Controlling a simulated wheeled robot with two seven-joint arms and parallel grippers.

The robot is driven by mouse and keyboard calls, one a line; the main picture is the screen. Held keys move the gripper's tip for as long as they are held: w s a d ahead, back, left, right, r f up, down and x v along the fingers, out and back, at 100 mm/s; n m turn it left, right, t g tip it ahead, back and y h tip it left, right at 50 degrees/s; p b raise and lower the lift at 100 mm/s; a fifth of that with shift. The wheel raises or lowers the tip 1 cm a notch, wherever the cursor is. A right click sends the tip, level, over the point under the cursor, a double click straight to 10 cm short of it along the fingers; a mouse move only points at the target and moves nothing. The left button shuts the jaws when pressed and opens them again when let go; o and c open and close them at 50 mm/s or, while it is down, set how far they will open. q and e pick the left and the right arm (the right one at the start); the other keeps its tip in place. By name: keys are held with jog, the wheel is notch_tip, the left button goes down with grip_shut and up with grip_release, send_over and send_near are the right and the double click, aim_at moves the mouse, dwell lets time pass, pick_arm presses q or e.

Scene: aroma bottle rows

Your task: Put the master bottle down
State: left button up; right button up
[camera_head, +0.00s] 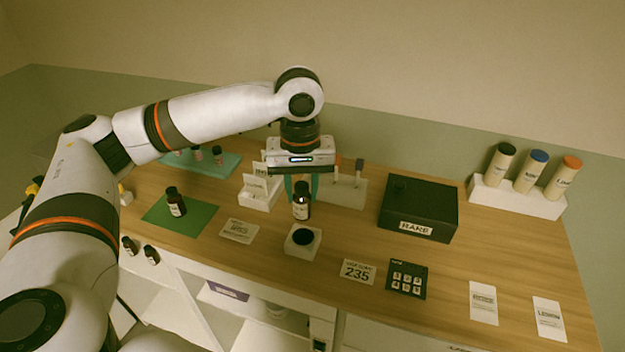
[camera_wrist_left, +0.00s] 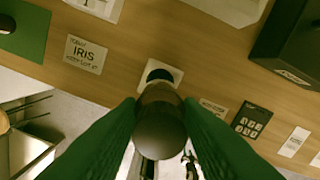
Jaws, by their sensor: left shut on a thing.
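My left gripper (camera_head: 301,190), with green fingers, points down and is shut on a dark bottle (camera_head: 302,207) with a pale label, taken to be the master bottle. The bottle is upright over a small white block (camera_head: 303,253) with a round black pad (camera_head: 303,237). Whether its base touches the pad I cannot tell. In the left wrist view the dark cap of the bottle (camera_wrist_left: 160,122) sits between the two fingers (camera_wrist_left: 160,130), and the black pad (camera_wrist_left: 160,75) shows just beyond it. My right gripper is not in view.
Another dark bottle (camera_head: 175,203) stands on a green mat (camera_head: 200,218) at left. A black RARE box (camera_head: 418,207) stands to the right, with a 235 card (camera_head: 357,271) and a black keypad (camera_head: 407,279) in front. A rack with three capped tubes (camera_head: 516,198) is at far right.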

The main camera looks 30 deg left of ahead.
pick_arm(q)
jog(key=s+d+f+m, duration=0.2)
jog(key=d, duration=0.1)
jog(key=s+d+f+m, duration=0.2)
jog(key=s+d+f, duration=0.1)
jog(key=s+d+f+m, duration=0.3)
jog(key=shift+d, duration=0.1)
